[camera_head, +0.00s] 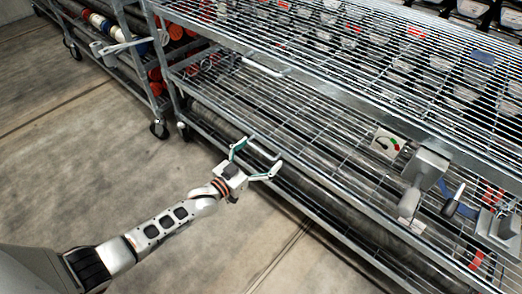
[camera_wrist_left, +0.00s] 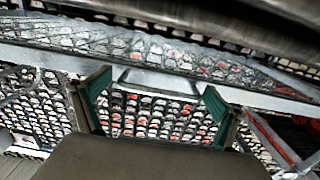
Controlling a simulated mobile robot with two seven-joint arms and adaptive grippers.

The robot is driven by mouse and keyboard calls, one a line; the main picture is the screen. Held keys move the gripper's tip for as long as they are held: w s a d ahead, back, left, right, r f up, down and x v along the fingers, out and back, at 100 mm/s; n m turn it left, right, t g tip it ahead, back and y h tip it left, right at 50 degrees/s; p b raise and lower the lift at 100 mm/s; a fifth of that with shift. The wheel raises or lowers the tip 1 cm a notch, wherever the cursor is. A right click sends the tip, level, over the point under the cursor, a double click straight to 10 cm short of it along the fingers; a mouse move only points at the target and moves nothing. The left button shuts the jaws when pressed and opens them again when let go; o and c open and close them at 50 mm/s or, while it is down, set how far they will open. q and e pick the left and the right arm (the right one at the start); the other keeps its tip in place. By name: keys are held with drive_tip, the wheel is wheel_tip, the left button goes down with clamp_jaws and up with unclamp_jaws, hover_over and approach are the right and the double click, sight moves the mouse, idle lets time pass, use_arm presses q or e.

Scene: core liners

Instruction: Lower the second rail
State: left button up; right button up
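A pale handle-like bar (camera_head: 262,150) sits on the front edge of the lower wire shelf (camera_head: 300,185). A similar pale bar (camera_head: 264,67) sits on the front edge of the shelf above. My left gripper (camera_head: 265,151) is open at the lower bar, with its green-edged fingers spread to either side of it. In the left wrist view the bar (camera_wrist_left: 158,79) lies ahead, between the two open fingers of the gripper (camera_wrist_left: 155,88). I cannot tell whether the fingers touch it. My right gripper is out of view.
A wire trolley (camera_head: 135,42) with coloured rolls stands at the upper left. Grey tools (camera_head: 425,170) and a small card (camera_head: 388,143) lie on the lower shelf at the right. The concrete floor (camera_head: 110,165) at the left is clear.

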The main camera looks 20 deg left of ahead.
use_arm(q)
drive_tip(key=shift+r, duration=0.2)
drive_tip(key=v, duration=1.2)
